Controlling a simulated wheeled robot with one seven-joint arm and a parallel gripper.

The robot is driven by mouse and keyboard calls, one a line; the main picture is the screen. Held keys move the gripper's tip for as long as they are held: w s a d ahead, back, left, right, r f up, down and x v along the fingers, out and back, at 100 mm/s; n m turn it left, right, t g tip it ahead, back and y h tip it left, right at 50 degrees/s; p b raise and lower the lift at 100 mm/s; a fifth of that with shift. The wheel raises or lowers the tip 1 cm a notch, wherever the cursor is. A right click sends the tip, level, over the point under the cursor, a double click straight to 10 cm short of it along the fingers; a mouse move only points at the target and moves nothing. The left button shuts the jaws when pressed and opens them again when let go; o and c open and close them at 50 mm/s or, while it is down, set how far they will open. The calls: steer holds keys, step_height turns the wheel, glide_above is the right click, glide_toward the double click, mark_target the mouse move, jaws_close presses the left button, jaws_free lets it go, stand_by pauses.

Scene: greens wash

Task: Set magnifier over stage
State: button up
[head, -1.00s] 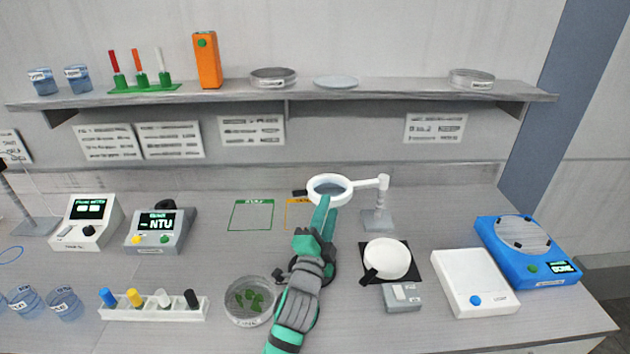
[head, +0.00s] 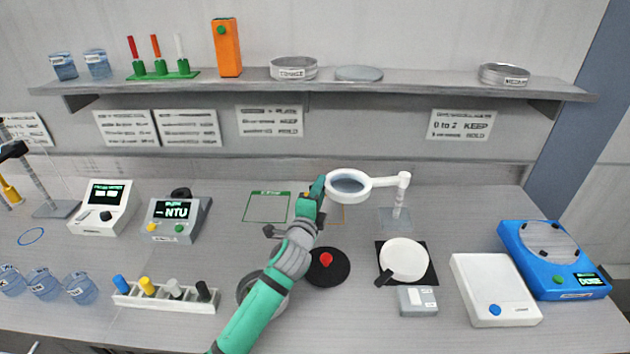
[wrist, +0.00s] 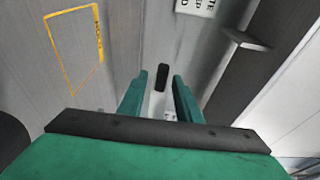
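The magnifier (head: 348,184) is a white ring with a lens, on a side arm from a post on a grey base at the back right. A round white plate (head: 404,258) with a black tab lies on a black square to the right; it looks like the stage, but I cannot be sure. My gripper (head: 312,196) is at the left side of the magnifier ring. In the wrist view my fingers (wrist: 159,98) are apart, with a narrow black-and-white piece (wrist: 162,78) in line with the gap, seemingly the magnifier's handle. Contact with it is not visible.
A black disc with a red knob (head: 327,262) sits right of my forearm. My forearm partly covers a round dish (head: 246,284). A white box (head: 494,290) and a blue device (head: 552,262) stand at the right. A shelf (head: 420,90) runs above the bench.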

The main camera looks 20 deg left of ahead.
steer(key=shift+w+a, duration=0.3)
steer(key=shift+w, duration=0.4)
steer(key=shift+w+a, duration=0.25)
steer(key=shift+w, duration=0.5)
steer(key=shift+w+a, duration=0.3)
steer(key=shift+w, duration=0.4)
